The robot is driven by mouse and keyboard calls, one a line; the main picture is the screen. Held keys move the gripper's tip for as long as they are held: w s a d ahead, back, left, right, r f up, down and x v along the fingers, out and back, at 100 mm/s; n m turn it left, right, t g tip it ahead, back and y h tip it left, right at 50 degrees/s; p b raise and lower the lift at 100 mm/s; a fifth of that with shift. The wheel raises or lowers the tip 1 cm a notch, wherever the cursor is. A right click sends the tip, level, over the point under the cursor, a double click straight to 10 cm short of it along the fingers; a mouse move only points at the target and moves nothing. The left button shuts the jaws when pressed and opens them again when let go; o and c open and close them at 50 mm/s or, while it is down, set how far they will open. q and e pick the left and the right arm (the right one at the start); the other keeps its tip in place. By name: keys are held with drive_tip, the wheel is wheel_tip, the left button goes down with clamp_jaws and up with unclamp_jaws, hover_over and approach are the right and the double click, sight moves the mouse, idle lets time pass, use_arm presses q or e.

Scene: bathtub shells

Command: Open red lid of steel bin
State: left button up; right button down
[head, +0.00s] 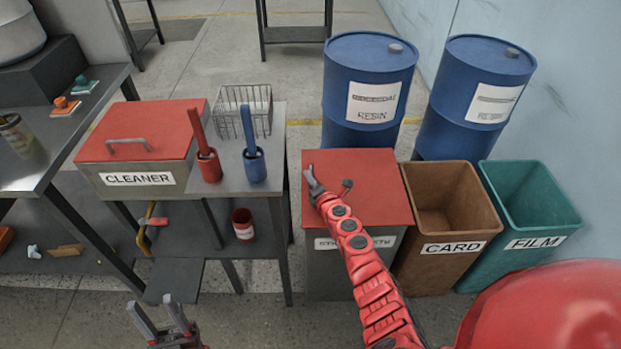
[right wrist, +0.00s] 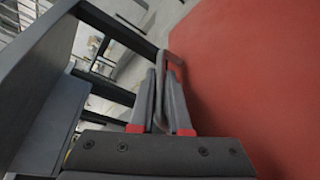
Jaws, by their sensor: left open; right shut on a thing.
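The red lid (head: 375,170) lies on the grey steel bin (head: 330,280) in the middle of the head view and looks closed. The bin's front label is partly hidden by my right arm. My right gripper (head: 313,178) is over the lid's left part. In the right wrist view the fingers (right wrist: 163,105) are shut on a thin looped handle (right wrist: 174,62), beside the broad red lid surface (right wrist: 250,60). Much of the handle is hidden between the fingers. My left gripper (head: 160,312) is open and empty at the bottom left, apart from the bin.
A brown CARD bin (head: 415,255) and a green FILM bin (head: 570,228) stand open to the right. Blue drums (head: 335,80) are behind. A steel table (head: 275,180) with a red-lidded CLEANER box (head: 125,190) is close on the left.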

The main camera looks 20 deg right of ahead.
idle(0.6)
drive_tip(key=shift+d+r+p, duration=0.1)
drive_tip(key=shift+r+p, duration=0.2)
drive_tip(key=shift+r, duration=0.15)
drive_tip(key=s+d+r+m+t+p, duration=0.1)
drive_tip(key=d+r+m+p, duration=0.25)
drive_tip(key=r, duration=0.35)
drive_tip(key=s+d+r+m+t+y+p, duration=0.1)
drive_tip(key=d+r+m+p, duration=0.1)
drive_tip(key=d+r, duration=0.3)
drive_tip(key=s+d+r+m+t+p, duration=0.1)
drive_tip(key=d+r+m+p, duration=0.15)
drive_tip(key=r, duration=0.55)
drive_tip(key=s+d+r+m+t+h, duration=0.1)
drive_tip(key=s+d+r+m, duration=0.1)
drive_tip(key=d, duration=0.5)
drive_tip(key=s+d+r+m+t+h, duration=0.1)
drive_tip(key=s+d+r+m, duration=0.1)
drive_tip(key=d+m, duration=0.2)
drive_tip(key=s+d+r+m+t+h+b, duration=0.1)
drive_tip(key=d+m, duration=0.3)
drive_tip(key=d, duration=0.6)
drive_tip(key=shift+s+d+r, duration=0.15)
drive_tip(key=shift+s+r, duration=0.25)
drive_tip(key=shift+s, duration=0.3)
